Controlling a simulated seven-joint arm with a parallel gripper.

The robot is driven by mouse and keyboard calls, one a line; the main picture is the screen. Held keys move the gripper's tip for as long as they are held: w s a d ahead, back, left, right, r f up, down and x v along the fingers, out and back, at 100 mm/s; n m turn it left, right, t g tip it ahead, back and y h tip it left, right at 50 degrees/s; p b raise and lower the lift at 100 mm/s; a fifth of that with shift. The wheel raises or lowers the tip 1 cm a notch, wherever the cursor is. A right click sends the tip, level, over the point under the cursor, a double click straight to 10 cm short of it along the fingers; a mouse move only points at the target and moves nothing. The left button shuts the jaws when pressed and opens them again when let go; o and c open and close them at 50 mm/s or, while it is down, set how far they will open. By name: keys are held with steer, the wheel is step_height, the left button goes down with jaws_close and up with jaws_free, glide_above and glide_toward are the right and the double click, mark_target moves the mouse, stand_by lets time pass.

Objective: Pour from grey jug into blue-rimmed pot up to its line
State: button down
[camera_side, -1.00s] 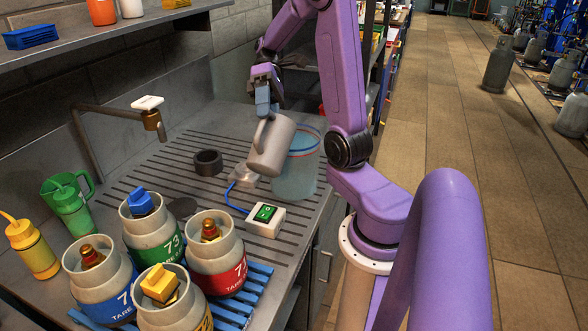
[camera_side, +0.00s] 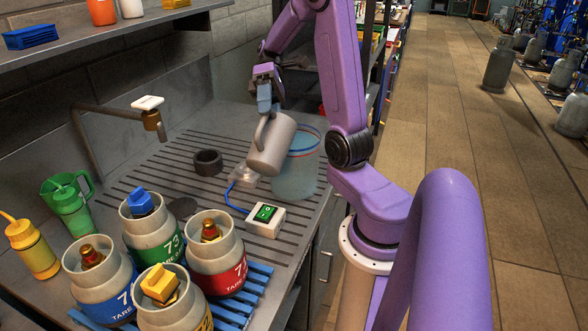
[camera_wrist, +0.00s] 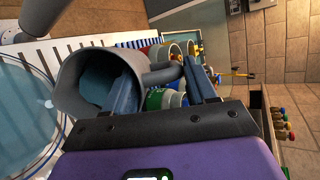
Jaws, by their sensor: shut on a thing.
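The grey jug (camera_side: 270,148) is in the air, tilted with its mouth toward the pot. My gripper (camera_side: 264,108) is shut on the jug's handle; in the wrist view my gripper (camera_wrist: 160,85) has the handle (camera_wrist: 165,73) between its fingers. The clear blue-rimmed pot (camera_side: 303,180) stands behind and right of the jug, partly hidden by it. A red line shows just below its rim. Pale blue liquid shows in the pot (camera_wrist: 25,115) in the wrist view. The jug's inside (camera_wrist: 95,75) looks bluish; no falling stream can be made out.
A dark ring (camera_side: 208,162), a tap (camera_side: 152,118), a green jug (camera_side: 70,200), a yellow bottle (camera_side: 34,250) and several gas cylinders (camera_side: 215,262) stand leftward on the bench.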

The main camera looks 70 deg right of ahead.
mark_target(262, 124)
stand_by(0.4)
steer(key=shift+d+r+y, duration=0.1)
steer(key=shift+d+y, duration=0.2)
steer(key=shift+a, duration=0.1)
steer(key=a+h, duration=0.2)
steer(key=h, duration=0.1)
steer(key=shift+a+r+m, duration=0.25)
steer(key=shift+r+m, duration=0.05)
steer(key=shift+r, duration=0.1)
steer(key=a+h, duration=0.2)
steer(key=shift+r+t+h, duration=0.3)
steer(key=shift+r, duration=0.1)
steer(key=a+h, duration=0.1)
steer(key=h, duration=0.1)
steer(key=a+r+m+h, duration=0.1)
steer(key=a+h, duration=0.1)
steer(key=a+r+m+h, duration=0.1)
steer(key=h, duration=0.1)
steer(key=shift+w+a, duration=0.1)
steer(key=shift+a, duration=0.3)
steer(key=shift+w, duration=0.1)
